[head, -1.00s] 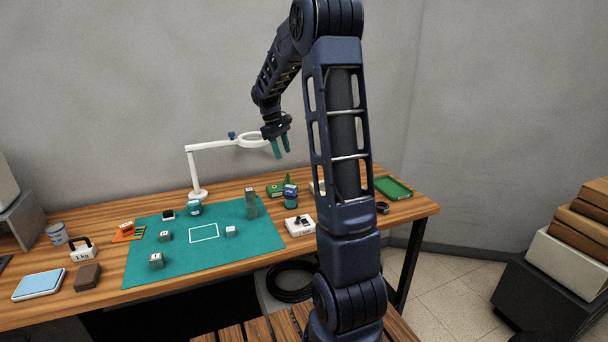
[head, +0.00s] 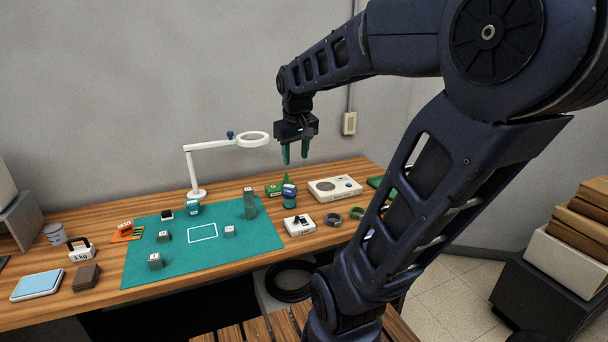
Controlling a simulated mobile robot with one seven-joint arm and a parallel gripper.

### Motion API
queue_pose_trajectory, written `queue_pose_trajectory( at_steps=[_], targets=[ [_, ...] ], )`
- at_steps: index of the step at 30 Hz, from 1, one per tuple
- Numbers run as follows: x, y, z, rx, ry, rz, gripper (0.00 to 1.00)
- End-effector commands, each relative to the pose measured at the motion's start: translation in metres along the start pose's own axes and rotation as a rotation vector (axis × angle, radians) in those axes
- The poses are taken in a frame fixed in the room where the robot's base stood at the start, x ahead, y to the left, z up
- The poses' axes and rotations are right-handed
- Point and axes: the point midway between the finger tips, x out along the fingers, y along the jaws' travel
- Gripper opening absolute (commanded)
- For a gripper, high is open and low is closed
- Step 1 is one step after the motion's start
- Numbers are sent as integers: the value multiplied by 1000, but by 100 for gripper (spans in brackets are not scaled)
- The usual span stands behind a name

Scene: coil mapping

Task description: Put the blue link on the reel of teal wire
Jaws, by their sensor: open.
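Two labelled reel-like items show: a teal one (head: 194,208) on the mat's back edge, and a darker blue-teal one (head: 289,197) right of the mat. I cannot read their labels or tell for sure which is the reel of teal wire. Two small rings lie flat on the table to the right, a dark bluish one (head: 333,219) and a green one (head: 357,213). The bluish ring may be the blue link; its colour is hard to tell. My gripper (head: 295,153) is open and empty, pointing down, high above the table's back, over the blue-teal reel in the picture.
A white magnifier lamp (head: 196,172) stands behind. A white switch box (head: 299,225), a cream device (head: 335,188) and a green tray (head: 375,182) are to the right. My arm hides the table's right end.

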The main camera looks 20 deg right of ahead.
Motion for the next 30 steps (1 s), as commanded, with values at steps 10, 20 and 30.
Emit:
queue_pose_trajectory(
  at_steps=[10,20,30],
  targets=[
    [-4,-23,72,142,127,-35,43],
    [-1,-28,89,180,155,-47,43],
    [-1,-28,88,179,155,-46,43]
  ],
)
